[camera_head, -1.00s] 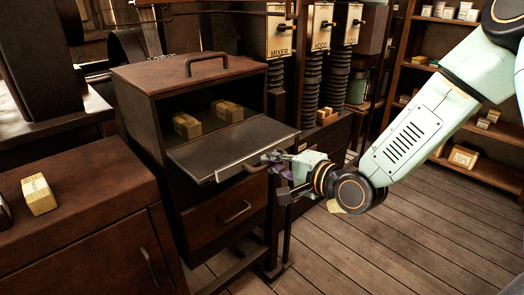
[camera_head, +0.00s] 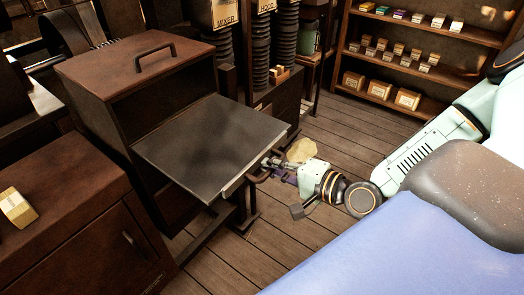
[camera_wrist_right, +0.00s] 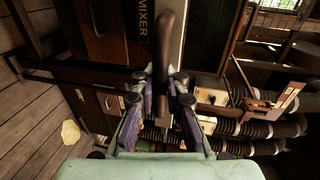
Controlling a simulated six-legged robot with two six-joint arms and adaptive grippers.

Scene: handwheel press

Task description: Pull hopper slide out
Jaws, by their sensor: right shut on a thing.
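The hopper slide (camera_head: 208,145) is a flat dark plate with a light metal front edge. It sticks far out of the front of the brown hopper cabinet (camera_head: 95,85), roughly level. My right gripper (camera_head: 270,166) is at the slide's front edge, shut on its handle. In the right wrist view the handle (camera_wrist_right: 164,45) is a brown bar running between the purple-padded fingers of the right gripper (camera_wrist_right: 160,100). The inside of the cabinet below the slide is hidden by the plate. My left gripper is not in view.
A brown cabinet (camera_head: 70,225) with a yellow box (camera_head: 17,208) on top stands at the left. Shelves (camera_head: 425,60) with several boxes stand at the back right. A pale yellowish lump (camera_head: 301,150) lies on the floor behind my gripper. Wooden floor lies open between.

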